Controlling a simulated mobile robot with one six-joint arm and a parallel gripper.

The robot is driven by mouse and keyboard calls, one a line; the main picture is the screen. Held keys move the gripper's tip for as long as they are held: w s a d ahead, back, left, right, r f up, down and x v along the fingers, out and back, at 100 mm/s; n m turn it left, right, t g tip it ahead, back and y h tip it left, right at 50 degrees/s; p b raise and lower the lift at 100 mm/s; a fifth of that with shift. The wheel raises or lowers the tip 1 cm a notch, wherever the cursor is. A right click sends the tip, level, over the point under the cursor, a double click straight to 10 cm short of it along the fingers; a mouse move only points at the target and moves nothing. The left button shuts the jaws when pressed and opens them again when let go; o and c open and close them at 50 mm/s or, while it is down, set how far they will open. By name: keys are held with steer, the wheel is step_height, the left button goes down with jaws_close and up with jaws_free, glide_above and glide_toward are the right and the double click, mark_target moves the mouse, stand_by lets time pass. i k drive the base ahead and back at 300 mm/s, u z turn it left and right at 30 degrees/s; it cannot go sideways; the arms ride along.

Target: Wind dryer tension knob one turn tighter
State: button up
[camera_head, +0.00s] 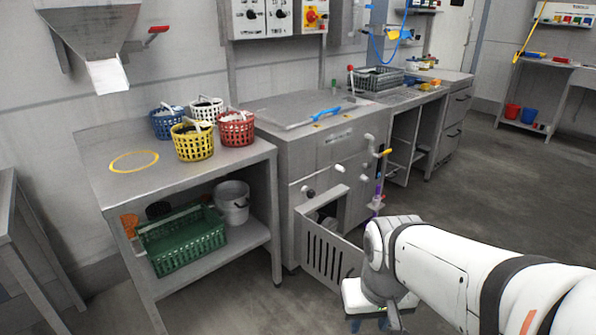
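A grey metal cabinet (330,145) stands in the middle, with several small fittings on its front. A dark round knob (308,192) with a pale part sits low on the front, and a white knob (340,168) sits above and right of it. I cannot tell which one is the dryer tension knob. A crank with a yellow grip (383,152) sticks out at the right corner. My gripper (369,325) points down at the bottom edge, right of and below these fittings and apart from them. Its blue fingertips are spaced apart with nothing seen between them; their ends are partly cut off.
A slotted grey panel (328,256) stands out low in front of the cabinet, close to my gripper. A left table (110,185) holds blue, yellow and red baskets (236,130), with a green crate (182,243) below. The floor at right (480,190) is clear.

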mark_target(311, 194)
steer(key=z, duration=0.05)
steer(key=i, duration=1.6)
steer(key=u, duration=0.1)
